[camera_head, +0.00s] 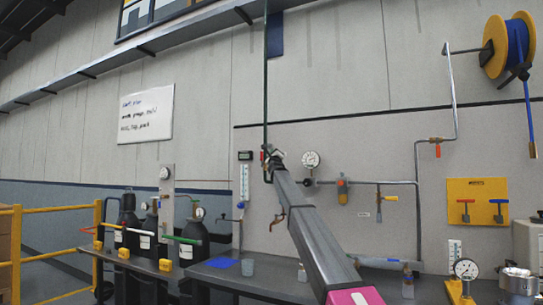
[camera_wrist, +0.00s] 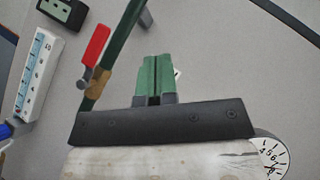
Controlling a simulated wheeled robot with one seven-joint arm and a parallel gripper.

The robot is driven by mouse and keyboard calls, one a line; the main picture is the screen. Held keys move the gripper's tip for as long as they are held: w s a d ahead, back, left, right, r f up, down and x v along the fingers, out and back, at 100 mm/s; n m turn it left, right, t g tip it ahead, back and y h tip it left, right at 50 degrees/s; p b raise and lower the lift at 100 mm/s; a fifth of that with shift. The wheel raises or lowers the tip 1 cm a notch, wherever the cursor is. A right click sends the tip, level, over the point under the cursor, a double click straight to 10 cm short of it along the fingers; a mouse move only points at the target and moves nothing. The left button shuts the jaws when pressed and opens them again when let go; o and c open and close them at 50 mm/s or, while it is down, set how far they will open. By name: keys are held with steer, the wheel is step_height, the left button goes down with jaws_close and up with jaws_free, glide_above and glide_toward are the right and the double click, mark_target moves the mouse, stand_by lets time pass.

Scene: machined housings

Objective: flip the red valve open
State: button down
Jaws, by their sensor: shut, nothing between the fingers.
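In the wrist view the red valve handle (camera_wrist: 96,46) is a flat lever on a brass valve body (camera_wrist: 97,82). It lies close beside a dark green pipe (camera_wrist: 125,38) and runs roughly along it. My gripper (camera_wrist: 157,60) has green fingers closed together and empty. The fingers are to the right of the handle and pipe, apart from the handle in the picture. In the head view my gripper (camera_head: 268,163) is at the wall by the vertical green pipe (camera_head: 266,85). Only a small red bit of the handle (camera_head: 263,155) shows there, and the arm hides much around it.
A thermometer gauge (camera_wrist: 38,75) and a small dark display box (camera_wrist: 62,10) are left of the valve. A round dial gauge (camera_wrist: 270,158) is at lower right. A bench (camera_head: 240,277) stands below.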

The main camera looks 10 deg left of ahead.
steer(key=s+d, duration=0.2)
steer(key=s, duration=0.3)
steer(key=shift+s+d, duration=0.35)
steer(key=shift+s, duration=0.1)
